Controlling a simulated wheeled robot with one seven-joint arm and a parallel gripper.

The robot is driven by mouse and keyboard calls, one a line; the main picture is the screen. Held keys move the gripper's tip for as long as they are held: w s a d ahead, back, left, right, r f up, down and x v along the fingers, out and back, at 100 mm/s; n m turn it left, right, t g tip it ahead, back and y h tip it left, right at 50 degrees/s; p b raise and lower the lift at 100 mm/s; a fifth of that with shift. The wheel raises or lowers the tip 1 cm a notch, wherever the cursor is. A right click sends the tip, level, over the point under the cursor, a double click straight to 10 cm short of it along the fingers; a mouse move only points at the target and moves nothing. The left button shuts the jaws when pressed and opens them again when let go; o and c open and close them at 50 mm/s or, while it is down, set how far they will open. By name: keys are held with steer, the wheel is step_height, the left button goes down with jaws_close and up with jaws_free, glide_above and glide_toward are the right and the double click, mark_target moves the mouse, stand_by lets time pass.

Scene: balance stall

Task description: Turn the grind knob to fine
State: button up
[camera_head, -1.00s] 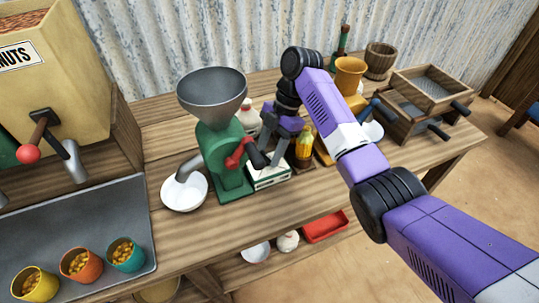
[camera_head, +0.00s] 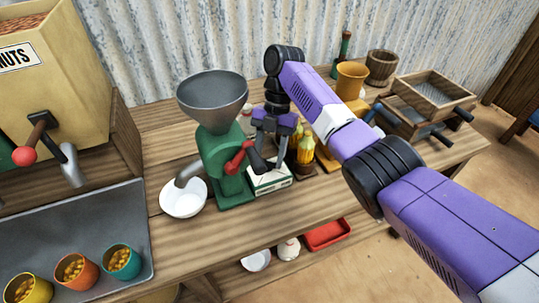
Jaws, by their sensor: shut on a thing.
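The grinder is a green machine (camera_head: 228,160) with a wide grey hopper (camera_head: 212,92), standing on the wooden bench. Its red crank (camera_head: 238,157) with a black handle points right. My gripper (camera_head: 268,148) is at the grinder's right side, just behind the crank handle, fingers pointing down. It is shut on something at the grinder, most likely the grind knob. The knob itself is hidden by the fingers and crank, so its setting cannot be seen.
A white bowl (camera_head: 184,210) stands under the spout. Wooden sieve boxes (camera_head: 425,103) stand at the right. The bench front is clear.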

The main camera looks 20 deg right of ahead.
stand_by(0.3)
steer(key=o, duration=1.4)
steer(key=shift+c, duration=0.2)
steer(key=p+v, duration=0.1)
steer(key=v, duration=0.7)
steer(key=shift+p, duration=0.35)
